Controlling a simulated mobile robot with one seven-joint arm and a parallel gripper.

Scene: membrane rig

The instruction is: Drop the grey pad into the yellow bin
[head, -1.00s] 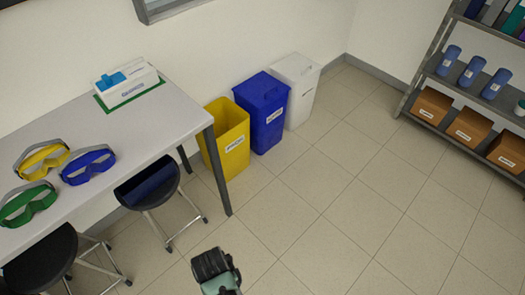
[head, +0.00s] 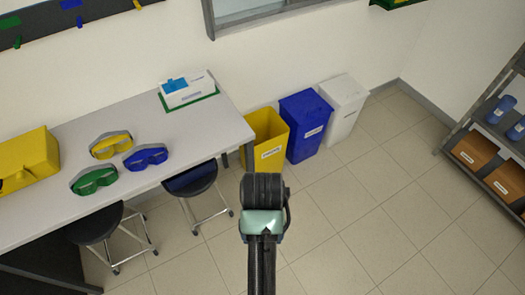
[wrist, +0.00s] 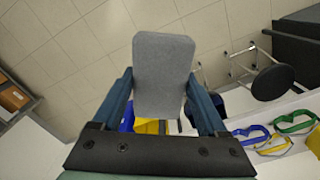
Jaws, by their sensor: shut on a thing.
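The grey pad (wrist: 163,72) is a flat rounded block held between the two fingers of my gripper (wrist: 162,100) in the wrist view. My gripper is shut on it. In the head view my arm and wrist (head: 263,205) rise at bottom centre, and the pad and fingers cannot be made out there. The yellow bin (head: 267,140) stands on the floor by the wall, right of the table, with its top open. It lies beyond my wrist in the head view. A small part of it shows behind the pad in the wrist view (wrist: 147,127).
A blue bin (head: 306,125) and a white bin (head: 344,103) stand right of the yellow bin. The table (head: 215,130) holds goggles (head: 145,157) and a white box (head: 188,90). Stools (head: 189,180) stand at its front. A shelf (head: 480,160) is at right. The floor between is clear.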

